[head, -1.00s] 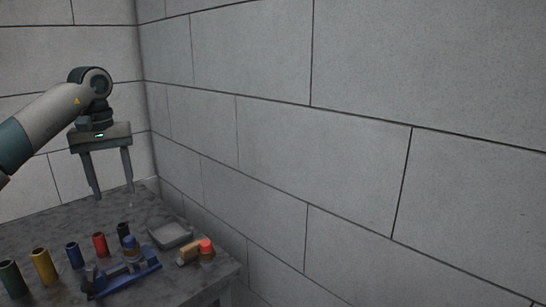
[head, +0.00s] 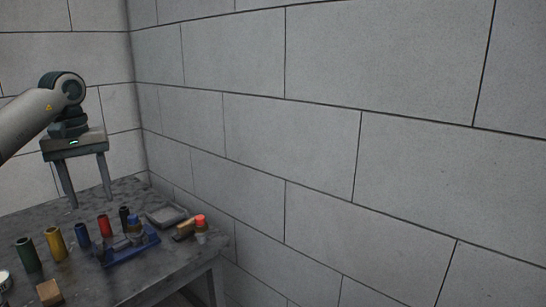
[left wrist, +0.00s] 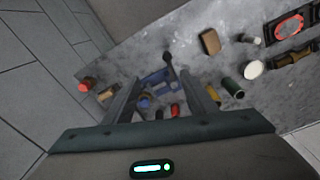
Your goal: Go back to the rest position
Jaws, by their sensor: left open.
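My left gripper (head: 91,198) is open and empty in the head view, pointing down above the far part of the grey table (head: 130,284). In the left wrist view its two fingers (left wrist: 166,82) are spread apart with nothing between the tips. A blue fixture (head: 133,247) lies on the table, to the right of the gripper and nearer to me. Its blue form also shows beyond the fingers in the left wrist view. My right gripper is in neither view.
A grey tray (head: 167,216), a red-topped bottle (head: 200,229) and a brown block (head: 49,292) are also there. A block wall (head: 330,150) bounds the right.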

